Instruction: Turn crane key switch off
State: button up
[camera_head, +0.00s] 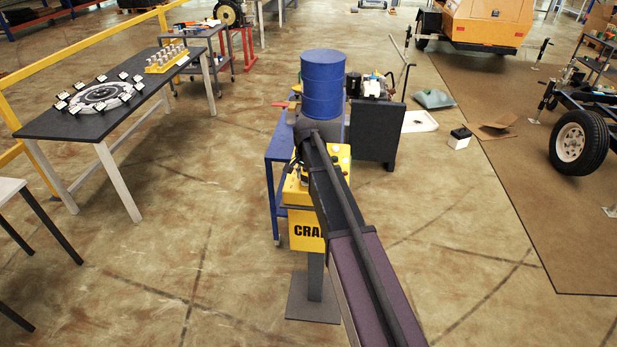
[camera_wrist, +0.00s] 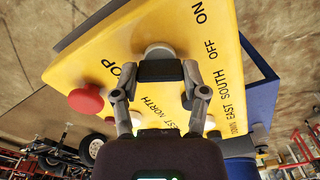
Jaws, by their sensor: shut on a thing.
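The yellow crane control box (camera_head: 307,232), lettered "CRA...", stands on a post, partly hidden by my arm. In the wrist view its sloped yellow panel (camera_wrist: 120,60) carries ON, OFF, SOUTH, EAST, NORTH and WEST labels and a red button (camera_wrist: 86,99). The crane key switch (camera_wrist: 156,50) shows as a pale round base between my fingertips and the panel, near ON and OFF. My gripper (camera_wrist: 160,71) is shut on the key there. The fingers hide the key, so I cannot tell which way it points.
A blue cart (camera_head: 281,150) and blue drum (camera_head: 323,85) stand behind the box. A dark cabinet (camera_head: 376,133) is to the right. A black table (camera_head: 95,110) is at the left. The floor around the post is clear.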

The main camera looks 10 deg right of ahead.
jog(key=n, duration=0.5)
jog(key=shift+s, duration=0.3)
jog(key=n, duration=0.6)
dwell(0.4)
jog(key=o, duration=1.2)
jog(key=shift+r, duration=0.15)
jog(key=shift+c, duration=0.2)
jog(key=shift+w, duration=0.15)
